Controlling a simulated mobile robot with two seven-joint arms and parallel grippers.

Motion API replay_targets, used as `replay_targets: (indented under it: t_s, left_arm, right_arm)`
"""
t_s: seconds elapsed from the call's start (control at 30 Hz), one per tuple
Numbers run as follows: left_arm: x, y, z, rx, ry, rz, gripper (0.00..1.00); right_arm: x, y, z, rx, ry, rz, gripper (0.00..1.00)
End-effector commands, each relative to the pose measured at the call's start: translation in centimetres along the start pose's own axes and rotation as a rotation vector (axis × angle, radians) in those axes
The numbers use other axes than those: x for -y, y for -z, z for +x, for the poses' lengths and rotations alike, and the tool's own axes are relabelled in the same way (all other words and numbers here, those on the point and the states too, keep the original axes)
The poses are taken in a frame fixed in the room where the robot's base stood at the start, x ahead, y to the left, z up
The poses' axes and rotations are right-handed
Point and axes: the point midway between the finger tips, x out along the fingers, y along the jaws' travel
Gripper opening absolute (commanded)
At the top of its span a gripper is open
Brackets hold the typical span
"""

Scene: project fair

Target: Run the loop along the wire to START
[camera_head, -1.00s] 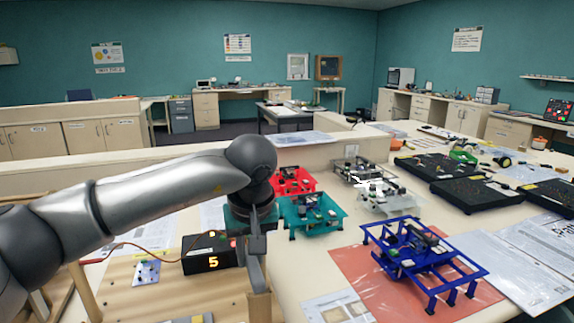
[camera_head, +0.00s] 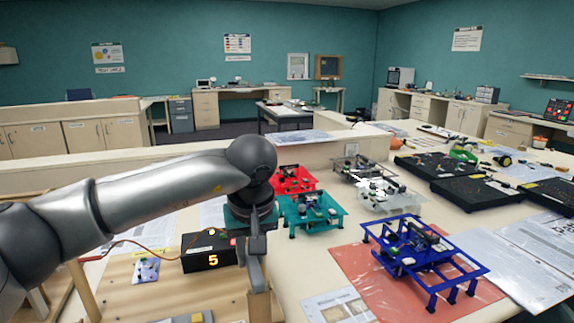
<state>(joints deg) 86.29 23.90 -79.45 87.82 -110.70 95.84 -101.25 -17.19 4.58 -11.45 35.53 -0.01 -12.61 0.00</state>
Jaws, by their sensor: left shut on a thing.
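My left arm comes in from the left, and my left gripper (camera_head: 257,265) points down over the right end of the wooden game board (camera_head: 130,296). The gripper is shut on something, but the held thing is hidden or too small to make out. A thin dark red lead (camera_head: 135,242) runs from the box to the left. A wooden post (camera_head: 260,306) stands just below the gripper. The wire, the loop and the START mark cannot be made out. My right gripper is not in view.
A small white-blue circuit board (camera_head: 146,270) lies on the game board. Right of the gripper stand a teal frame (camera_head: 312,212), a red frame (camera_head: 293,180) and a blue frame (camera_head: 425,262) on a red sheet (camera_head: 350,262). Black panels (camera_head: 475,194) lie farther right.

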Motion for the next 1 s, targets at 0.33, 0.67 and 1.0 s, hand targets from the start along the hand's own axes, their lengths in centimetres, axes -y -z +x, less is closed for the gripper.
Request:
replay_targets:
  t_s: [0.33,0.67,1.0]
  left_arm:
    - [0.01,0.01,-0.01,0.000,0.000,0.000,0.44]
    - [0.01,0.00,0.01,0.000,0.000,0.000,0.61]
    - [0.00,0.00,-0.03,0.000,0.000,0.000,0.70]
  right_arm:
    - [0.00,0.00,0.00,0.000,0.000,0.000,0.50]
    - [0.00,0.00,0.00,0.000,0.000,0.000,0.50]
    - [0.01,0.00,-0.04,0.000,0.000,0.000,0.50]
